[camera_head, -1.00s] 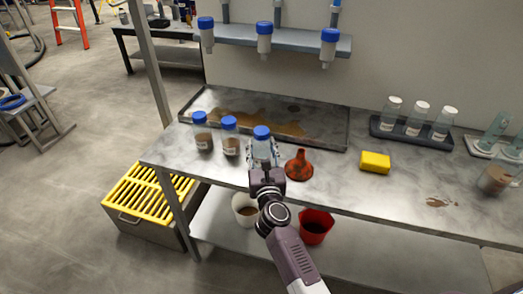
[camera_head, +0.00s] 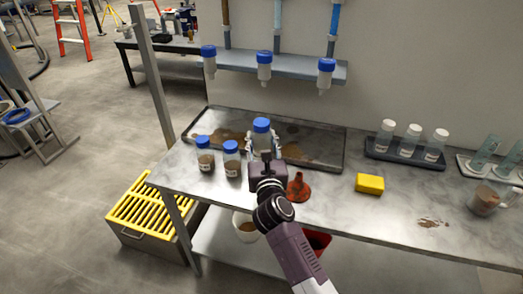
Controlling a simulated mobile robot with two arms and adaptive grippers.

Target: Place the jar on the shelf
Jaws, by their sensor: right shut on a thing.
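My right gripper (camera_head: 264,157) is shut on a clear jar with a blue lid (camera_head: 261,126). The jar is upright, in front of the dirty tray, and its lower part is hidden by the gripper. Two more blue-lidded jars with brown contents, a left one (camera_head: 204,155) and a right one (camera_head: 231,158), stand on the table to its left. My left gripper is not in view.
A shallow tray (camera_head: 334,150) with brown spill lies at the back of the metal table. An orange funnel (camera_head: 299,188) stands beside my right arm.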

